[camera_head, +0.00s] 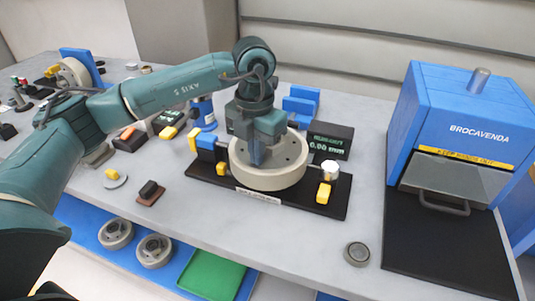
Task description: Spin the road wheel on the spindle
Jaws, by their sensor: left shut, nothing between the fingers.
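The road wheel (266,178) is a large pale grey disc with small dark holes in its face. It sits flat on the black fixture base (310,200) in the middle of the bench. The spindle is hidden under my gripper. My left gripper (257,163) points down over the wheel's face, shut and empty, with its fingertips at or just above the wheel; I cannot tell whether they touch. A display (328,141) behind the wheel shows green digits that look like 0.00 mm. My right gripper does not show.
A blue machine (450,120) marked BROCAVENDA stands at the right on a black mat (440,250). Smaller wheels (115,233) lie on a lower blue shelf beside a green tray (212,275). A small grey round part (357,253) lies at the front. The bench front centre is clear.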

